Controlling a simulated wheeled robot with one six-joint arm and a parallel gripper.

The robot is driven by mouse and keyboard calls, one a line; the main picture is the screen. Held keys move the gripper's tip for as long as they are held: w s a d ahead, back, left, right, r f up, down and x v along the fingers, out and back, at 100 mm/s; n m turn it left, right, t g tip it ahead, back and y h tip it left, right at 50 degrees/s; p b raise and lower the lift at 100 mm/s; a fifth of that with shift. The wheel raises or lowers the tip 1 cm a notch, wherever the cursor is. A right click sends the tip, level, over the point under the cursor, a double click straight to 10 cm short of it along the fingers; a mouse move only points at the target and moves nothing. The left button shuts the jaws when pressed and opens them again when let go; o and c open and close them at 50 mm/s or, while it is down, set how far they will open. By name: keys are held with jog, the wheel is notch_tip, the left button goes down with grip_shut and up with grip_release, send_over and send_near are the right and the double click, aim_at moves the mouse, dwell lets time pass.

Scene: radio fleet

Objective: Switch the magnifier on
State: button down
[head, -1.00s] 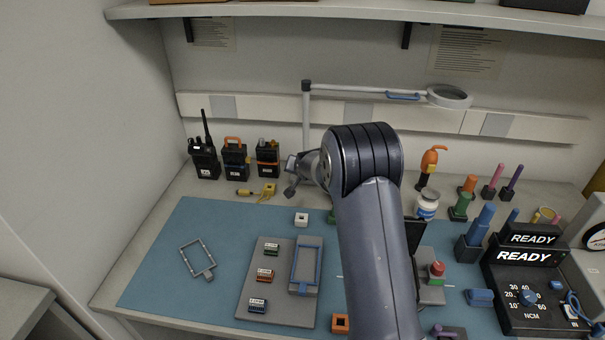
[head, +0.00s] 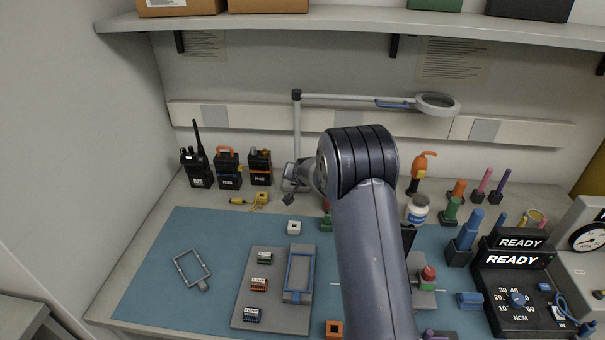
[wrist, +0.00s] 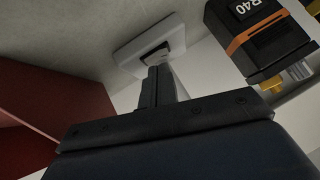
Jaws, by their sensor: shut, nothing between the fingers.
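The magnifier stands at the back of the bench in the head view, with a white post (head: 297,125), a horizontal arm, a round lens head (head: 437,104) and a blue handle (head: 393,104). My gripper (head: 287,198) is shut and empty, low by the foot of the post. My arm hides part of the bench there. In the wrist view my closed fingers (wrist: 158,72) point at a white plate with a dark inset (wrist: 152,55), perhaps the magnifier's base and switch. The fingertips overlap its near edge; I cannot tell whether they touch it.
Several black radios (head: 229,170) stand left of my gripper; one marked R40 (wrist: 262,35) is close in the wrist view. A yellow item (head: 261,199) lies in front of them. A white bottle (head: 417,209) stands right of my arm.

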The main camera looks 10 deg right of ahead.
jog(key=w+r+v, duration=0.1)
jog(key=v, duration=1.1)
jog(key=shift+d+r+b, duration=0.4)
jog(key=shift+d+b, duration=0.05)
jog(key=shift+d, duration=0.05)
